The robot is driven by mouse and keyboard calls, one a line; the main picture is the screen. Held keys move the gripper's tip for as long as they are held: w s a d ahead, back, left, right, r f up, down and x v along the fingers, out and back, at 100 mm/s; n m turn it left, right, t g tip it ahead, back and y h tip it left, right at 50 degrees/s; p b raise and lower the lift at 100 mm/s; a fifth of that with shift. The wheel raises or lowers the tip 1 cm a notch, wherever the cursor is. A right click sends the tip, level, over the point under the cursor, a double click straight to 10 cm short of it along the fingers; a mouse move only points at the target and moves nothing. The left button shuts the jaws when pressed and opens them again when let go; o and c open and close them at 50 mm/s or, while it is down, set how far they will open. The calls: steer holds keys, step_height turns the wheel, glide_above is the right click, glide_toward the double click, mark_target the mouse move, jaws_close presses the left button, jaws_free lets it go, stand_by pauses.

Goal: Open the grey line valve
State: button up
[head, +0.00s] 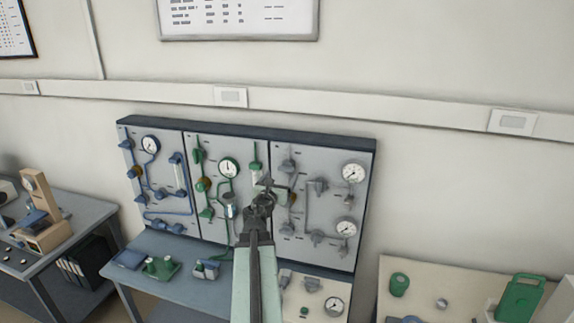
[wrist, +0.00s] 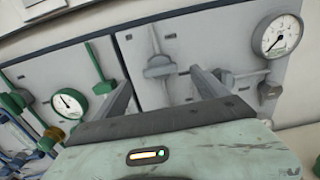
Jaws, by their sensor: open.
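The grey line runs over the right-hand panel (head: 330,205) of the wall board. It carries several grey valves and fittings, among them an upper left one (head: 288,165) and a middle one (head: 318,186). Which of them is the line valve I cannot tell. My gripper (head: 265,188) is open and empty in front of the board, near the seam between the green and grey panels, and hides part of it. In the wrist view, a grey valve (wrist: 160,67) shows between the two spread fingertips (wrist: 162,78), apparently apart from them. A grey fitting (wrist: 225,78) lies beside the right finger.
White gauges (head: 353,173) sit right on the grey panel. The green-line panel (head: 228,190) and blue-line panel (head: 155,185) lie left. A blue-grey bench (head: 180,285) with loose parts stands below. A side table (head: 450,285) holds a green canister (head: 519,298).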

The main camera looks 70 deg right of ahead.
mark_target(287, 171)
steer(key=d, duration=0.7)
steer(key=shift+w+d+f, duration=0.1)
steer(key=shift+w+d, duration=0.2)
steer(key=shift+d, duration=0.1)
steer(key=c, duration=1.4)
steer(key=shift+m, duration=0.5)
steer(key=m, duration=0.3)
steer(key=shift+s+m, duration=0.1)
steer(key=shift+m, duration=0.3)
steer(key=m, duration=0.4)
steer(key=shift+m, duration=0.3)
steer(key=m, duration=0.4)
steer(key=shift+s+a+f, duration=0.1)
steer(key=m, duration=0.4)
steer(key=shift+f, duration=0.1)
steer(key=shift+m, duration=0.5)
